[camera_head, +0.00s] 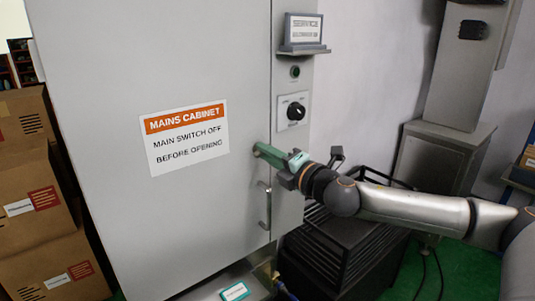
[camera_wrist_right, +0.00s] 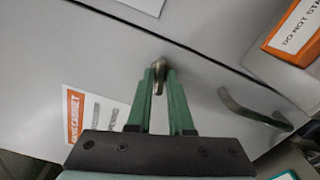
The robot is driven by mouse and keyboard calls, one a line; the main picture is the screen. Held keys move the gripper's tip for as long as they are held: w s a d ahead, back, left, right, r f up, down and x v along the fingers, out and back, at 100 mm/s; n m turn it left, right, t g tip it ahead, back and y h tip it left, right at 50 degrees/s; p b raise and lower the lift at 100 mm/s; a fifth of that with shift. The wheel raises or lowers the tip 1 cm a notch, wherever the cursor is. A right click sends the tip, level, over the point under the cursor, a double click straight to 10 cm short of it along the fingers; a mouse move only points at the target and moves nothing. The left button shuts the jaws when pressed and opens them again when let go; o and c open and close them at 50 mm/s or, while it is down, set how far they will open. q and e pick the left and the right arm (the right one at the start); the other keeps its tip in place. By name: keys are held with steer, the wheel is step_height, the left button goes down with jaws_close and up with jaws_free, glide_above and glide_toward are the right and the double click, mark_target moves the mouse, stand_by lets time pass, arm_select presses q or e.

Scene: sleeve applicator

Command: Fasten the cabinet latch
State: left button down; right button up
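The grey cabinet door (camera_head: 100,80) looks closed, its edge lying along the seam beside the frame. My right gripper (camera_head: 262,150) reaches in from the right to the door's edge, above the bar handle (camera_head: 266,205). In the right wrist view, a small metal latch (camera_wrist_right: 158,66) shows at the door seam, between the tips of the green fingers of my right gripper (camera_wrist_right: 160,80). In the head view the gripper hides the latch. The bar handle (camera_wrist_right: 250,112) also shows right of the fingers. My left gripper is not in view.
A mains cabinet label (camera_head: 186,137) is on the door. Cardboard boxes (camera_head: 35,200) stand at left. A black slatted crate (camera_head: 345,245) sits below my right arm.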

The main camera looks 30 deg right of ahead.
jaws_close()
steer(key=shift+f, duration=0.1)
steer(key=shift+m+b, duration=0.55)
steer(key=shift+m, duration=1.35)
steer(key=shift+o, duration=2.3)
jaws_free()
